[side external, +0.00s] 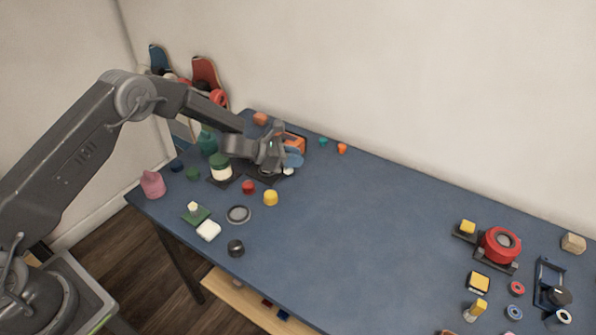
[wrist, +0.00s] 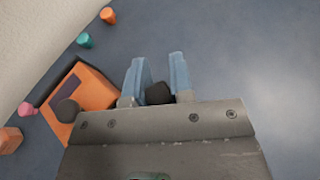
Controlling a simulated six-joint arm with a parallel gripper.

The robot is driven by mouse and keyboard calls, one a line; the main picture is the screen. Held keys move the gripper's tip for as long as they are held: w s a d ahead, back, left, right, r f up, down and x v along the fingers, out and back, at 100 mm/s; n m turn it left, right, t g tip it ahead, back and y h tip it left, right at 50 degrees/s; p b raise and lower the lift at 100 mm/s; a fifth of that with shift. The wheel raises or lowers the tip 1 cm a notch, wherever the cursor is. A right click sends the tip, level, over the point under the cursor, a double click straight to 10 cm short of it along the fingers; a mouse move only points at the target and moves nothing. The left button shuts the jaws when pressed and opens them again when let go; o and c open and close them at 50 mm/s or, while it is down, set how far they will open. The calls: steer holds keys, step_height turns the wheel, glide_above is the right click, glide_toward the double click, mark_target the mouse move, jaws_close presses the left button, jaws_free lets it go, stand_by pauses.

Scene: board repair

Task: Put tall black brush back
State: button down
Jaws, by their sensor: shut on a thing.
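My gripper (side external: 292,159) is over the far left part of the blue table, beside an orange box. In the wrist view its two pale blue fingers (wrist: 157,78) are closed on a dark piece, which I take to be the tall black brush (wrist: 158,94). Only the brush's dark end shows between the fingers; the gripper body hides the rest. In the side view the brush cannot be made out clearly. A small white thing (side external: 288,171) shows just below the fingers, and I cannot tell whether it belongs to the brush.
The orange box (wrist: 95,88) with a dark panel is close to the gripper's left in the wrist view. A green-lidded jar (side external: 221,169), a teal bottle (side external: 207,141) and small coloured pieces crowd the table's left. The table's middle is clear. A red round part (side external: 499,247) is at right.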

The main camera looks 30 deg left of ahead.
steer(key=shift+w+d+f, duration=0.2)
steer(key=shift+d+f, duration=0.3)
steer(key=shift+d, duration=0.1)
steer(key=shift+f, duration=1.9)
steer(key=shift+f, duration=0.1)
steer(key=c, duration=1)
jaws_free()
